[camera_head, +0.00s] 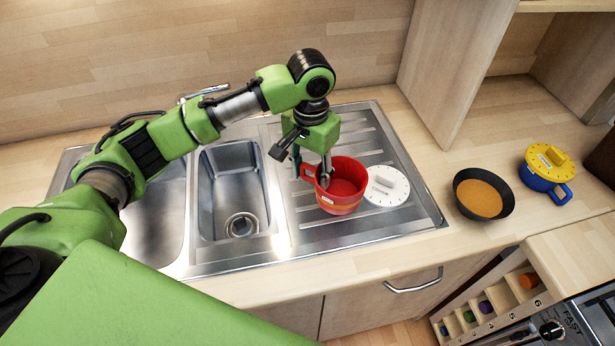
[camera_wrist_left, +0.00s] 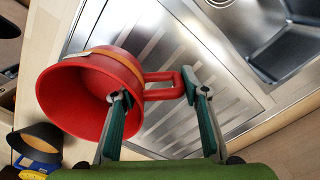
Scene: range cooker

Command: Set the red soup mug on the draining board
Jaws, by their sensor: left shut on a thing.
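The red soup mug (camera_head: 346,203) is upright or nearly so over the ridged draining board (camera_head: 408,226), to the right of the sink basins. My left gripper (camera_head: 311,168) reaches down at the mug's left side and is shut on its handle. In the left wrist view the mug (camera_wrist_left: 78,100) shows its open mouth, and the handle lies between the fingers of the gripper (camera_wrist_left: 158,92). I cannot tell whether the mug's base touches the board. My right gripper is not in view.
A white round lid (camera_head: 398,190) lies on the board close to the mug's right. A black bowl with orange contents (camera_head: 480,198) and a blue pot with a yellow lid (camera_head: 547,170) stand on the right counter. The sink basin (camera_head: 232,185) is empty. A wooden partition (camera_head: 455,65) rises behind.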

